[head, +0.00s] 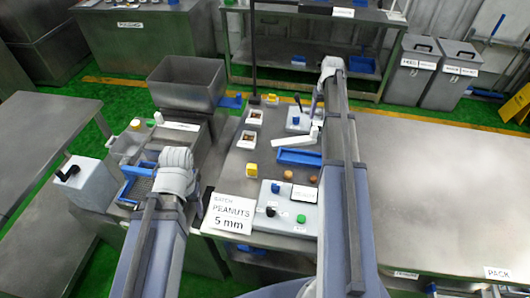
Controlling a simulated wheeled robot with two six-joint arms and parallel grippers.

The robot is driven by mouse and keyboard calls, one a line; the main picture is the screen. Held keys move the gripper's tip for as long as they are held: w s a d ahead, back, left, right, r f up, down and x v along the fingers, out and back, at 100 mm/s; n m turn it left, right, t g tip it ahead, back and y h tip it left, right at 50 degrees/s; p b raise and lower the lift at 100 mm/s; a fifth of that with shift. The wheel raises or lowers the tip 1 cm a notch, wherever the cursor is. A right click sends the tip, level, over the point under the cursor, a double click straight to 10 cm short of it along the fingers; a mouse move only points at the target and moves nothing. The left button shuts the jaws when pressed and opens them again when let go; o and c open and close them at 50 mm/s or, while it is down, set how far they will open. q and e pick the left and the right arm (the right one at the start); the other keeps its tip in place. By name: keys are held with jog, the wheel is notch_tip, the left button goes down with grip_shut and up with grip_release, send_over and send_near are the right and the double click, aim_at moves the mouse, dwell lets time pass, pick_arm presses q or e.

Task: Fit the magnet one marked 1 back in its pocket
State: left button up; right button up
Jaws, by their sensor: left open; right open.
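I cannot make out a magnet marked 1 or its pocket; labels this small are not readable. On the left, a grey machine (122,147) has a blue frame (132,180) around a dark grid-like part. My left gripper (176,166) is over the right side of this machine; its fingers are mostly hidden by its own wrist, and I see nothing held. My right gripper (320,92) is above the far right part of the narrow middle table (225,170), near a small grey box with a blue button (296,120). It is open, with nothing visible in it.
A blue tray (300,157) and a white bar (297,138) lie on the middle table. A grey hopper (187,82) stands behind. The right table (450,190) is largely clear.

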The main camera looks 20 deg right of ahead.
jog(key=s+a+n, duration=0.1)
jog(key=s+a, duration=0.4)
jog(key=a, duration=0.7)
jog(key=s+a+n+g, duration=0.1)
jog(key=s+a, duration=0.4)
jog(key=a, duration=0.6)
jog(key=s+a+n, duration=0.2)
jog(key=s+a, duration=0.3)
jog(key=a, duration=0.7)
jog(key=shift+s+a, duration=0.15)
jog(key=shift+a, duration=0.2)
jog(key=shift+n+g+h, duration=0.3)
jog(key=shift+n+h, duration=0.2)
jog(key=shift+n, duration=0.3)
jog(key=s+a, duration=0.2)
jog(key=s, duration=0.1)
jog(key=s+a, duration=0.5)
jog(key=s, duration=0.1)
jog(key=shift+s+a, duration=0.25)
jog(key=shift+o, duration=0.4)
